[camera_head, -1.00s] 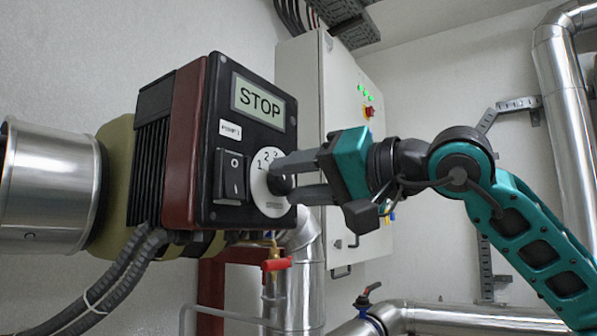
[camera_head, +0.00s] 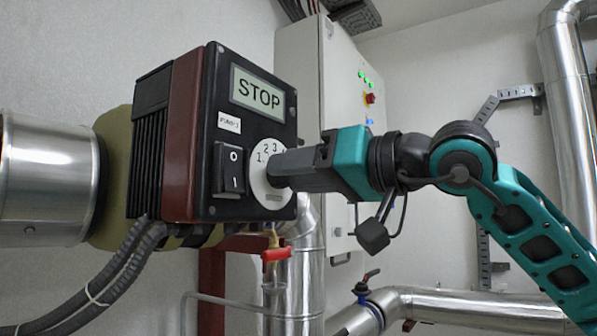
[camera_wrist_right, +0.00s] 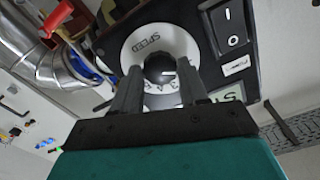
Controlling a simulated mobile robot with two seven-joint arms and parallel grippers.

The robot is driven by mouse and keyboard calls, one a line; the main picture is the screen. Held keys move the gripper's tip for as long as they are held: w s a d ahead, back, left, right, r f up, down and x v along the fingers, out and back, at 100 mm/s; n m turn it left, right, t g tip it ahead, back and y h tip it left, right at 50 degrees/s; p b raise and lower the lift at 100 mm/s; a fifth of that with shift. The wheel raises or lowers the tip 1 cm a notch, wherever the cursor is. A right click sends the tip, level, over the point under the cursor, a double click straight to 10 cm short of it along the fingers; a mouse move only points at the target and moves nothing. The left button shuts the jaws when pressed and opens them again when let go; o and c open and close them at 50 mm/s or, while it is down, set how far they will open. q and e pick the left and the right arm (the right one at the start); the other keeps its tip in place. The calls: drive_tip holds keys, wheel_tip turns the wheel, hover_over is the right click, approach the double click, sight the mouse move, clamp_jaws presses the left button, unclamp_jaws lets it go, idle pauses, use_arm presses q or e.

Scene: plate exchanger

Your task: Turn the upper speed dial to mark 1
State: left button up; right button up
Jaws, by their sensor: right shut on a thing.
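The speed dial is a round white plate (camera_head: 259,182) with the marks 1, 2 and 3 on the front of a black and dark red control box (camera_head: 232,65). Its dark knob (camera_wrist_right: 158,62) shows in the right wrist view, with a short pale line on it pointing towards the right of that view. Which number this line meets, I cannot tell. My right gripper (camera_head: 277,169) is shut on the knob, with one finger on each side of it in the right wrist view (camera_wrist_right: 160,75). In the head view the fingers hide most of the knob. My left gripper is not in view.
The box also carries a black rocker switch (camera_head: 228,170) left of the dial and a STOP display (camera_head: 257,95) above. A grey cabinet (camera_head: 302,60) stands behind. A red-handled valve (camera_head: 277,254) and metal pipes (camera_head: 450,302) are below. No second dial shows.

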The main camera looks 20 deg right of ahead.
drive_tip(key=o, duration=1.1)
drive_tip(key=shift+c, duration=0.2)
drive_tip(key=b+v, duration=0.2)
drive_tip(key=v, duration=1.1)
drive_tip(key=shift+w, duration=0.1)
